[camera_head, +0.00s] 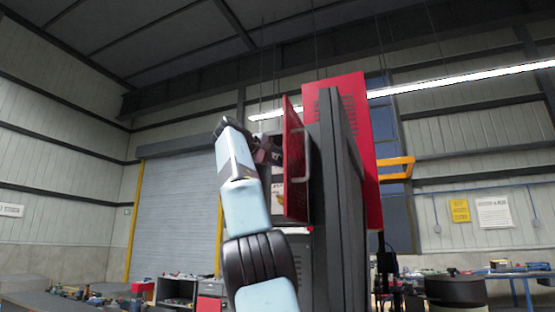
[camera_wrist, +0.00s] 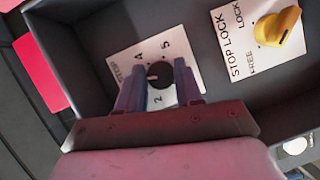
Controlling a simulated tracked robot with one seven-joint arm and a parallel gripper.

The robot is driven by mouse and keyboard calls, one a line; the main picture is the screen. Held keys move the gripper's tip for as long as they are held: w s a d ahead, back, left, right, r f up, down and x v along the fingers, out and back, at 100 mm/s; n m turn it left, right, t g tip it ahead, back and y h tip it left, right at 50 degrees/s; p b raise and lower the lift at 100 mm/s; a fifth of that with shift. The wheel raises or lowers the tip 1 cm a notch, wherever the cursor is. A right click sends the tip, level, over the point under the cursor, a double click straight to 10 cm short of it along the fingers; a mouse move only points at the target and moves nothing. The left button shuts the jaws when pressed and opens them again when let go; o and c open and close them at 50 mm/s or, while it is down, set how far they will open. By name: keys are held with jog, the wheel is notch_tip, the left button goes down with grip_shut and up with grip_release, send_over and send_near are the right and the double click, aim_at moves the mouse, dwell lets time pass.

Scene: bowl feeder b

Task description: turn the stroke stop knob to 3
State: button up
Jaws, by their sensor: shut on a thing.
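The stroke stop knob (camera_wrist: 161,75) is black and round, on a white number plate (camera_wrist: 125,62) in a grey recess. The numerals 2, 4 and 5 show around it; a 3 is not visible, and my left finger covers part of the plate. A short white mark on the knob points left in the wrist view, between the 2 and the 4. My gripper (camera_wrist: 160,82) is shut on the knob, with one blue-grey finger on each side. In the head view, my gripper (camera_head: 268,152) is at the machine beside an open red door; the knob is hidden there.
A yellow stop lock knob (camera_wrist: 278,27) sits close to the right on its own white plate (camera_wrist: 237,55). The recess has raised grey walls. The red door (camera_head: 295,165) stands beside my wrist. A white round part (camera_wrist: 295,146) is at lower right.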

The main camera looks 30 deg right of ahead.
jog(key=shift+w+f, duration=0.2)
jog(key=shift+f, duration=0.05)
dwell(0.5)
jog(key=o, duration=0.7)
jog(key=shift+s+r, duration=0.1)
jog(key=shift+r, duration=0.1)
jog(key=shift+v, duration=3.75)
